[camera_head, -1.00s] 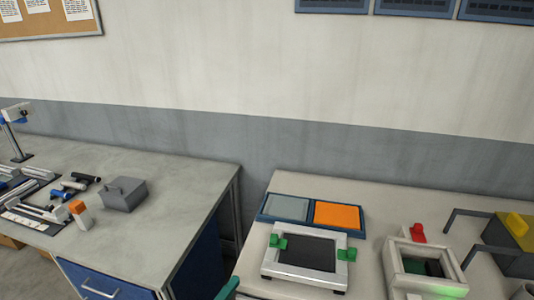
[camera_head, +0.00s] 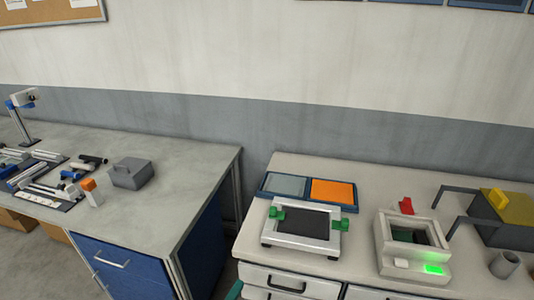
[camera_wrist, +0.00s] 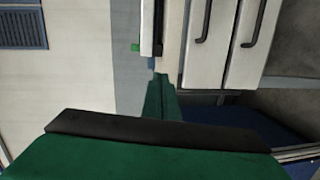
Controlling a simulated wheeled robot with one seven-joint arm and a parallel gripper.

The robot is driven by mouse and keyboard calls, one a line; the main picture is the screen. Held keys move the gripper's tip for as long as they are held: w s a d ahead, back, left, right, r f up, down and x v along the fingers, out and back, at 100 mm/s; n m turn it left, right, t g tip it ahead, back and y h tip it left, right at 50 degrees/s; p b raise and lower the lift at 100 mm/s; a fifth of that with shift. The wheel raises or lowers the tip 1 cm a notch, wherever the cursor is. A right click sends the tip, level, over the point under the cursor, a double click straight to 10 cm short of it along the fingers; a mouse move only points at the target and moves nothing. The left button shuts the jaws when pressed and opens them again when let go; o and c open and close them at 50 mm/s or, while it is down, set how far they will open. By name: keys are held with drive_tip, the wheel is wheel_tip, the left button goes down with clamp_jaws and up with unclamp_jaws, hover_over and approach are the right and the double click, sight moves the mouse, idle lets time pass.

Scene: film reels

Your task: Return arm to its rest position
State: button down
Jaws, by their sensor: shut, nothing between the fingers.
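My gripper (camera_wrist: 160,78) shows in the wrist view as two narrow green fingers lying together, with nothing between them. The broad green part with a black band in front of it is my own arm's end. The fingers are near the drawer fronts at the front of the right bench (camera_head: 305,163), apart from the devices on its top. In the head view only a small green piece shows at the bottom edge, probably part of my arm. The rest of my arm is out of view there.
The right bench holds a white frame with green clamps (camera_head: 329,239), a grey and orange tray (camera_head: 310,202), a box with a green light (camera_head: 390,255) and a yellow-topped unit (camera_head: 510,233). The left bench (camera_head: 165,180) holds tools and a grey block (camera_head: 131,177). A gap separates the benches.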

drive_tip(key=s+d+f+m+g+y, duration=0.1)
drive_tip(key=s+d+f+m+y, duration=0.15)
drive_tip(key=s+f, duration=0.45)
drive_tip(key=s+d+f+m+g+y, duration=0.1)
drive_tip(key=s+f+y, duration=0.25)
drive_tip(key=s, duration=0.55)
drive_tip(key=s+d+r+m+t, duration=0.1)
drive_tip(key=s+r+m, duration=0.3)
drive_tip(key=s, duration=0.5)
drive_tip(key=s+d+r+m, duration=0.4)
drive_tip(key=s+r+m, duration=0.1)
drive_tip(key=s, duration=0.3)
drive_tip(key=shift+s+d+r+t, duration=0.25)
drive_tip(key=shift+s+t, duration=0.1)
drive_tip(key=shift+t, duration=0.05)
